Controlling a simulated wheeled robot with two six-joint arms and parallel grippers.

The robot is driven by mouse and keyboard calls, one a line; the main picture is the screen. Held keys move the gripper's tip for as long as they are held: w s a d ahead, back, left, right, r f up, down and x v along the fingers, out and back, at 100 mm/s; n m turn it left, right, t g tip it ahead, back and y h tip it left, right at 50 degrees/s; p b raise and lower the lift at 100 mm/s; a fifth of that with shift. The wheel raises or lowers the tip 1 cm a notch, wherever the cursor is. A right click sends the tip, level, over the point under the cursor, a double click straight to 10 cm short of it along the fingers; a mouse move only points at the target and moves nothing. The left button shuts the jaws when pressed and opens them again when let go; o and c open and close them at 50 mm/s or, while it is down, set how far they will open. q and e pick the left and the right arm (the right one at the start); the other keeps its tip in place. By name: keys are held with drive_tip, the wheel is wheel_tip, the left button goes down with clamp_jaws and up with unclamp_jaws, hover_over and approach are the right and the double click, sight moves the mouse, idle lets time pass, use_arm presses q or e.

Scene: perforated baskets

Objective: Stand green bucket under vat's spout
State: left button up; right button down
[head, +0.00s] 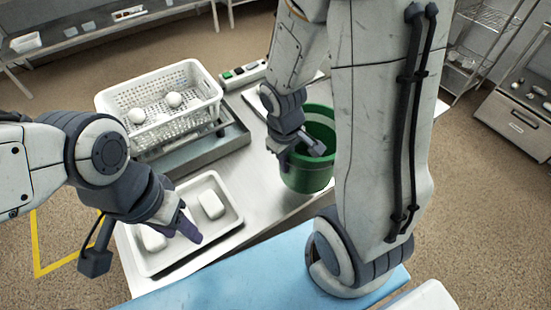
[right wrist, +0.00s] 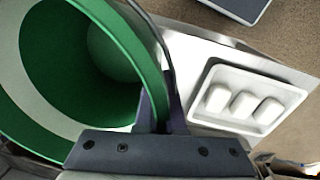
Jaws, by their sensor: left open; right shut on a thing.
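The green bucket (head: 308,177) stands upright at the right part of the metal table in the head view, partly hidden by my right arm. My right gripper (head: 300,148) is shut on the bucket at its near left rim. In the right wrist view, the bucket (right wrist: 122,38) fills the left side, open mouth facing the camera, with the fingers (right wrist: 156,112) at its wall and a thin dark handle beside it. My left gripper (head: 190,230) is open and empty over the white tray. I cannot make out the vat or its spout in either view.
A white tray (head: 233,222) with white blocks lies at the table's front left; it also shows in the right wrist view (right wrist: 292,98). A white perforated basket (head: 160,118) with several white pieces stands behind it. A switch strip (head: 243,72) lies at the back edge.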

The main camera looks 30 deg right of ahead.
drive_tip(key=shift+w+a+f+p, duration=0.1)
drive_tip(key=shift+w+f+p, duration=0.2)
drive_tip(key=shift+w+p, duration=0.2)
drive_tip(key=shift+w+a+f+p, duration=0.1)
drive_tip(key=shift+w+f+p, duration=0.15)
drive_tip(key=shift+w+p, duration=0.2)
drive_tip(key=w+a+f, duration=0.1)
drive_tip(key=w+f, duration=0.8)
drive_tip(key=shift+a+f+p, duration=0.15)
drive_tip(key=shift+f+p, duration=0.15)
drive_tip(key=shift+p, duration=0.1)
drive_tip(key=shift+f, duration=0.2)
drive_tip(key=c, duration=1)
unclamp_jaws()
drive_tip(key=shift+r, duration=0.1)
